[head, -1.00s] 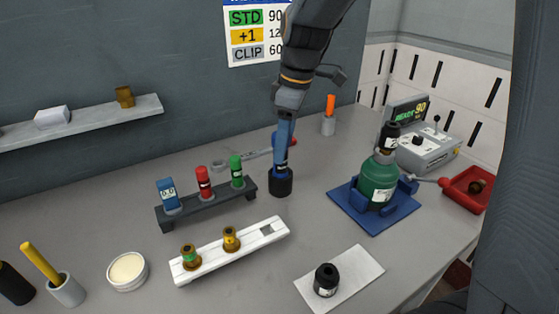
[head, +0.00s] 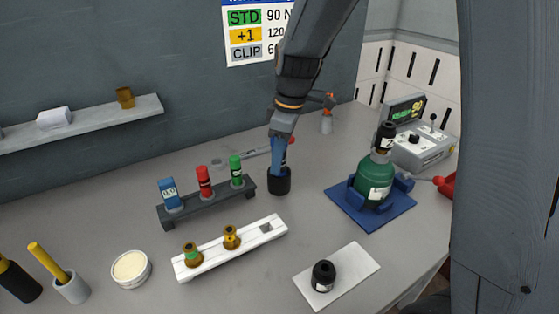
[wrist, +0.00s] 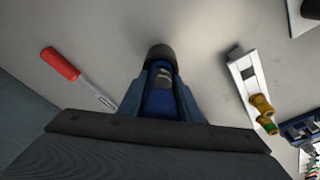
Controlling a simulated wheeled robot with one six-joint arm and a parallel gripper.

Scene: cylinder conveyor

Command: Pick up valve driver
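A blue tool (wrist: 162,103) with a grey-labelled section stands in a round black holder (head: 279,182) on the bench; I take it to be the valve driver. My gripper (head: 279,166) reaches down over it from above, its fingertips at the holder's rim. In the wrist view, my gripper's two blue fingers (wrist: 162,75) lie along both sides of the tool, close against it. Whether they press on it cannot be told. The tool's lower end is hidden in the black holder.
A dark rack (head: 205,202) with blue, red and green items stands left of the holder. A white rack (head: 252,240) with brass fittings is in front. A green cylinder (head: 371,181) stands right on a blue base. A red-handled wrench (wrist: 62,65) lies behind. A large grey shape (head: 505,150) fills the right.

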